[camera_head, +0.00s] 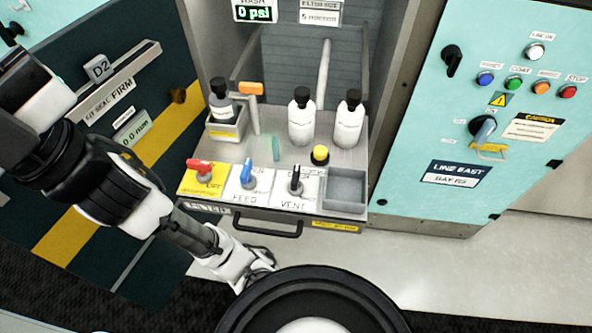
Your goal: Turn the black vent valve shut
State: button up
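The black vent valve (295,182) is a small black lever on a white plate marked VENT, on the front part of the grey bench. Its handle stands up, pointing roughly away from the bench's front edge. My gripper (266,260) is at the end of my white and black arm, which comes in from the left. It is in front of and below the bench edge, apart from the valve, near the black drawer handle. Its fingers are small and partly hidden by my round black body part, so I cannot tell whether they are open.
Left of the vent valve are a blue feed lever (247,173) and a red lever (203,168). A yellow-capped item (320,155) and a grey tray (345,203) are to the right. White bottles (302,122) stand behind. A black handle (268,229) juts from the bench front.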

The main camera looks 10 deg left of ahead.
aim_at(295, 184)
jog(key=k+j+z, duration=0.2)
jog(key=j, duration=0.15)
jog(key=j+z, duration=0.2)
jog(key=j, duration=0.15)
jog(key=k+j+z, duration=0.2)
jog(key=j, duration=0.45)
